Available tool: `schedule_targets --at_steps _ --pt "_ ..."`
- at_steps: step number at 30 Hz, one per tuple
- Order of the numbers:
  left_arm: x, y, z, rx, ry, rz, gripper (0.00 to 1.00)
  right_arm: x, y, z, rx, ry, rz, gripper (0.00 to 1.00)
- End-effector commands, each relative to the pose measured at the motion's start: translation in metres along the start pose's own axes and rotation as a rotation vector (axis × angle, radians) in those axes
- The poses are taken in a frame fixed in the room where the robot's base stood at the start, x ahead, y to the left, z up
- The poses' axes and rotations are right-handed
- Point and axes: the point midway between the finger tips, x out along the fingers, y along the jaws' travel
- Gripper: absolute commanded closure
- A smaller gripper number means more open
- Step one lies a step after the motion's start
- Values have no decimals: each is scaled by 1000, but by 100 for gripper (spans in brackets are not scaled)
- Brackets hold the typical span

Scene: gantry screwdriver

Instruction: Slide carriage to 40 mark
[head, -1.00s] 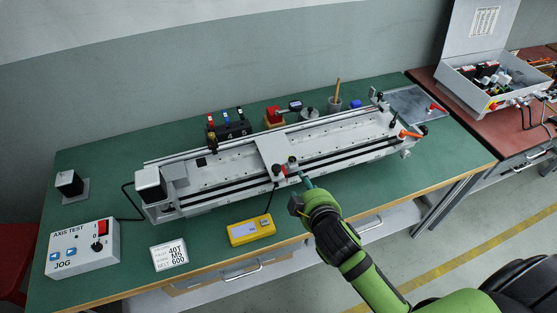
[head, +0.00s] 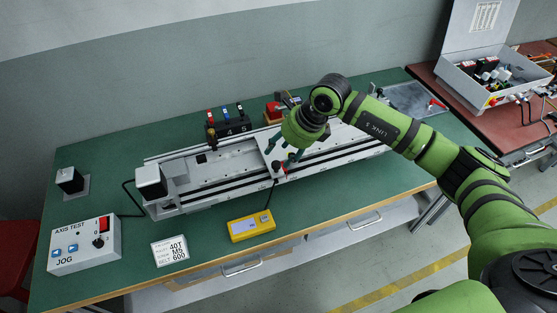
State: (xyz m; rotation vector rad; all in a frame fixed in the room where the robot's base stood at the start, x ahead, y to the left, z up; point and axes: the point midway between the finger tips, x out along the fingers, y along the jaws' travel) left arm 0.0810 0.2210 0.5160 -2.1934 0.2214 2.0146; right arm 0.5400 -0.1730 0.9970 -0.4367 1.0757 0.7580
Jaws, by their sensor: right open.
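The linear gantry axis lies lengthwise on the green bench, with its white bed (head: 215,172) showing left of my arm. The pale carriage plate (head: 263,139) straddles the rails near the middle, partly covered by my gripper. A red and black knob (head: 278,168) sits at its front edge. My right gripper (head: 281,158) points down over the carriage, its teal fingers open, close to the knob. I cannot tell whether they touch anything. No scale marks or 40 mark can be read. My left gripper is not in view.
A yellow meter (head: 251,226) with a cable and a label card (head: 169,251) lie in front of the axis. The JOG control box (head: 84,246) stands at front left. A rack of screwdriver bits (head: 228,130) stands behind. My right arm covers the axis's right part.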

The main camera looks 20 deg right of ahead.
Motion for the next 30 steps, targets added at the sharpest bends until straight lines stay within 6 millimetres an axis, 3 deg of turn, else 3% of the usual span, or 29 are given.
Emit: schedule_targets --at_steps 5,18,28,29,30 --pt "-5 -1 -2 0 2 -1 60 3 -13 -10 -5 56 -39 50" --pt "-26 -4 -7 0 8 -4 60 62 -14 -12 -4 51 -36 50" --pt "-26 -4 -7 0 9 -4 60 67 -14 -13 -6 49 -37 50" --pt "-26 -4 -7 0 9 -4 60 67 -14 -13 -6 49 -37 58" --pt "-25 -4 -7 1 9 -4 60 67 -14 -13 -6 49 -37 74"
